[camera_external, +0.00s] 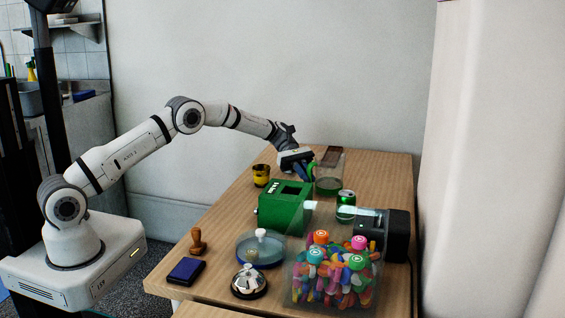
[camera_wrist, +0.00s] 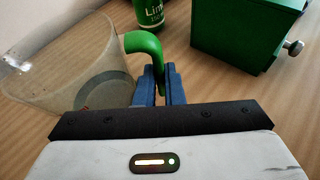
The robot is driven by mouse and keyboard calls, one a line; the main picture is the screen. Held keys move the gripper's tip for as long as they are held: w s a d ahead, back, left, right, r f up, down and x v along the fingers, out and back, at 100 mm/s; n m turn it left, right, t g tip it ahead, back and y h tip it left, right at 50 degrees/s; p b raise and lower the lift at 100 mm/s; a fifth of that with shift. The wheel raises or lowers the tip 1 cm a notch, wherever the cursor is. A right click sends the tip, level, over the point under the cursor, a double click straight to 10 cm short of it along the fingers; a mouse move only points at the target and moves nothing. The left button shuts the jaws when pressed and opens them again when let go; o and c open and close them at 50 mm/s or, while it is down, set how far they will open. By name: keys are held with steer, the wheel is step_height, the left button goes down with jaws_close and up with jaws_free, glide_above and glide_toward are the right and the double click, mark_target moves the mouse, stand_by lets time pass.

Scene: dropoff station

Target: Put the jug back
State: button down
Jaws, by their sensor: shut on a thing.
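The jug is a clear, see-through vessel (camera_wrist: 70,70) with a green handle (camera_wrist: 145,46). It stands roughly upright at the left of the wrist view. In the external view the jug (camera_external: 329,184) is at the far part of the wooden table, just right of my gripper (camera_external: 305,174). My gripper's blue fingers (camera_wrist: 161,86) are shut on the green handle. I cannot tell whether the jug's base touches the table.
A green box (camera_external: 284,207) with a side knob and a green can (camera_external: 346,205) stand close by. A yellow-and-black cup (camera_external: 261,175) is to the left. A clear bin of colourful pieces (camera_external: 333,282), bell (camera_external: 249,282) and stamp (camera_external: 197,241) are nearer. The far-left tabletop is clear.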

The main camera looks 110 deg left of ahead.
steer(key=c, duration=1.5)
jaws_free()
steer(key=shift+f, duration=0.1)
steer(key=shift+c, duration=0.2)
steer(key=shift+s+a+r, duration=0.25)
steer(key=shift+r, duration=0.05)
steer(key=p+v, duration=0.1)
steer(key=v, duration=1)
steer(key=shift+s+r, duration=0.1)
steer(key=shift+s, duration=0.05)
